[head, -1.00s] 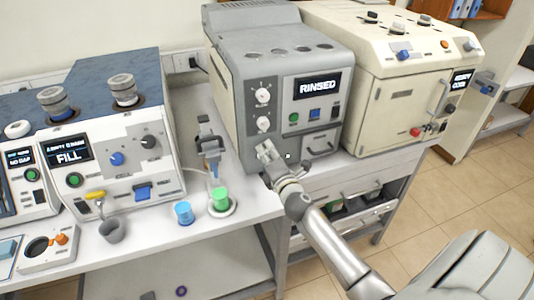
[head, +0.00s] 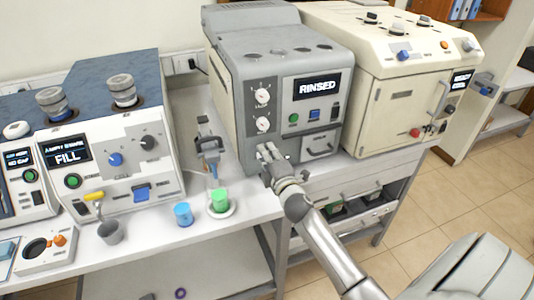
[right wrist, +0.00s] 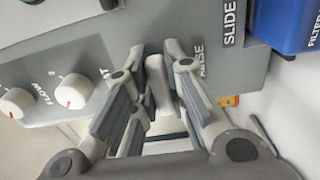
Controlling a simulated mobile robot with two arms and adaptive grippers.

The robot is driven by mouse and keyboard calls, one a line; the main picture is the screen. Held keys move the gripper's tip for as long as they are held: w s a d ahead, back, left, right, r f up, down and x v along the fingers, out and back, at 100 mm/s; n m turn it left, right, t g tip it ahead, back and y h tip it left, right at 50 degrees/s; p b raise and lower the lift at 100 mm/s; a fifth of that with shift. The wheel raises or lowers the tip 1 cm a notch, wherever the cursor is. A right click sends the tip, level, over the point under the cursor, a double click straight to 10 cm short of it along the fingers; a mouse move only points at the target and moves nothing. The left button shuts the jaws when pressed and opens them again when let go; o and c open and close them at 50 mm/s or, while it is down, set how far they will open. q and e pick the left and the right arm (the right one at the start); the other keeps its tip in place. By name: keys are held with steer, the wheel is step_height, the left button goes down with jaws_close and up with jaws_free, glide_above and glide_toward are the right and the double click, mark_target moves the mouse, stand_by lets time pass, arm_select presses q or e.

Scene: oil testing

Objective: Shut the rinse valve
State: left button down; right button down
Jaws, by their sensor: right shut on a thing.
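The rinse valve shows in the right wrist view as a pale grey lever (right wrist: 158,80) on the front of the grey machine (head: 233,110), next to a partly covered label ending in "SE". My right gripper (right wrist: 154,50) has its fingers on both sides of this lever and is shut on it. In the head view my right gripper (head: 268,150) is at the lower left of the grey machine's front and hides the lever. My left gripper is not in view.
Two white knobs (head: 263,96) sit above the gripper. A green cup (head: 220,200) and a blue cup (head: 183,214) stand on the bench to the left. A cream machine (head: 400,105) stands at the right. A drawer handle (head: 318,152) is close right of the gripper.

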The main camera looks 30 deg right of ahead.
steer(key=c, duration=1.4)
jaws_free()
steer(key=shift+c, duration=0.2)
steer(key=v, duration=1.2)
